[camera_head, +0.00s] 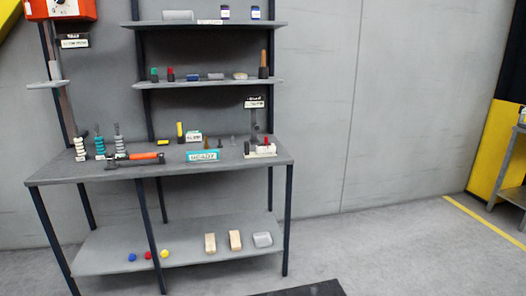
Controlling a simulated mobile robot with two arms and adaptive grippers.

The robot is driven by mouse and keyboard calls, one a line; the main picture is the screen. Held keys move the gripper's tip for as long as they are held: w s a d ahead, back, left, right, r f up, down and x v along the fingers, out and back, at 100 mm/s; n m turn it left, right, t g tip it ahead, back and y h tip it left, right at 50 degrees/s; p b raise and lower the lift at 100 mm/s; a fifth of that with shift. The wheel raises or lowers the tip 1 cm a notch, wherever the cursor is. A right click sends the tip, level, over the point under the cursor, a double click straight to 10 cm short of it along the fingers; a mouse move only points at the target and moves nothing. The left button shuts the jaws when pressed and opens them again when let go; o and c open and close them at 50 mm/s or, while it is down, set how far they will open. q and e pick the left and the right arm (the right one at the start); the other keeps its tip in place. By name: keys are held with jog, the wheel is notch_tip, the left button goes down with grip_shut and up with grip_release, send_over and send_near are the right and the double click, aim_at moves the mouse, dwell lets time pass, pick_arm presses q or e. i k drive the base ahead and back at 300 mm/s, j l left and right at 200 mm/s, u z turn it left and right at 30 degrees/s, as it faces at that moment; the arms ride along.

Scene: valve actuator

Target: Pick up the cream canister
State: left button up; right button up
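I cannot tell for sure which thing is the cream canister. Two cream-tan upright pieces, a left one (210,243) and a right one (235,240), stand on the bottom shelf (190,262) of the workbench. A small pale, flat rounded piece (240,76) lies on the middle wall shelf. A whitish upright piece (54,70) stands on the small left shelf. All are small and far off. Neither of my grippers is in view.
The bench top (90,172) holds an orange-and-black tool (135,159), striped stacks and a teal READY sign (202,155). Blue, red and yellow balls and a grey block (263,240) share the bottom shelf. Dark bench legs stand in front.

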aim_at(262, 150)
jog(key=i+j, duration=0.25)
jog(key=i, duration=0.2)
jog(key=i+j+z, duration=0.1)
jog(key=i+j, duration=0.15)
jog(key=i, duration=0.25)
jog(key=i+j, duration=0.3)
jog(key=i, duration=0.15)
